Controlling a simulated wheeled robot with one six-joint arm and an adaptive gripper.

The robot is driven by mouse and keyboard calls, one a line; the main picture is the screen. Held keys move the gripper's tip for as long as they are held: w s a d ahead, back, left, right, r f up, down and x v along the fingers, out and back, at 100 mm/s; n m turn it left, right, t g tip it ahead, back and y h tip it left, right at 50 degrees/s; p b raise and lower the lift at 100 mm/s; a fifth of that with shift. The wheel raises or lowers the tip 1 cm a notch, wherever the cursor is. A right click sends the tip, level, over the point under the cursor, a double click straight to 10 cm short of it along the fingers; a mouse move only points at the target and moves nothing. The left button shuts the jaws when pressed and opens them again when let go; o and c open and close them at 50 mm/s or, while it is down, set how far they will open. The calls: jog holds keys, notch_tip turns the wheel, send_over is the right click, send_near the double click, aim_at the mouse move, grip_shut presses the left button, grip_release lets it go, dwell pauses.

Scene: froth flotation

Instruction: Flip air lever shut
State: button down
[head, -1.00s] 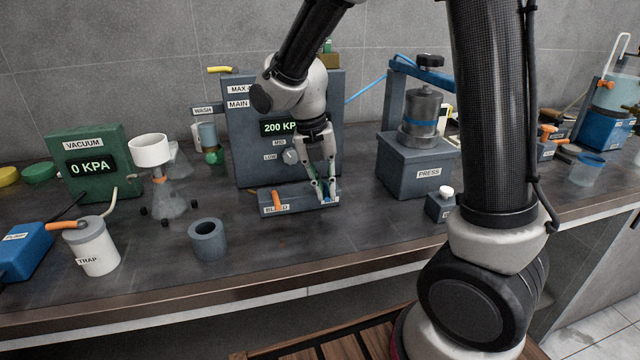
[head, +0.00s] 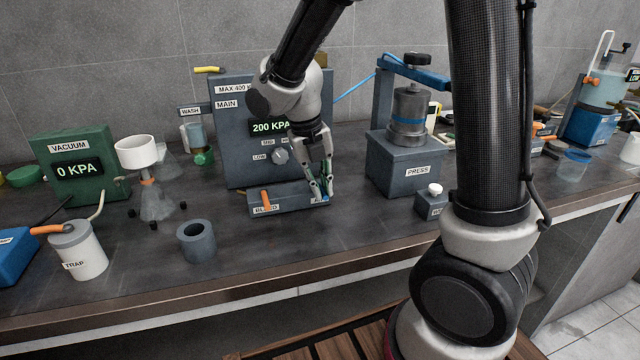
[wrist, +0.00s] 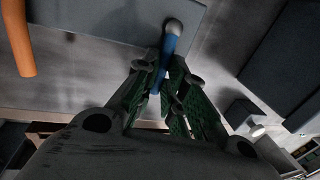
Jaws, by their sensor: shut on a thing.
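The blue air lever (wrist: 171,52) stands on the right end of the low grey block (head: 285,199) in front of the main panel. In the wrist view it reaches from its round pivot down between my green-padded fingertips. My gripper (head: 322,190) points down at that end and is shut on the lever. It also shows in the wrist view (wrist: 163,88). In the head view the fingers hide most of the lever and part of the label beside it. The main panel (head: 232,150) reads 200 KPA.
The orange bleed lever (head: 265,200) stands at the block's left end, also visible in the wrist view (wrist: 24,45). The press (head: 405,160) is right of my gripper. A grey ring (head: 196,243) sits to the left. The bench front is clear.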

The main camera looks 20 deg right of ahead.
jog(key=c, duration=1.5)
grip_release()
jog(key=shift+r, duration=0.1)
jog(key=r, duration=0.4)
jog(key=a+r, duration=0.1)
jog(key=r, duration=0.2)
jog(key=a+r, duration=0.1)
jog(key=r, duration=0.3)
jog(key=shift+a+r, duration=0.15)
jog(key=shift+r, duration=0.2)
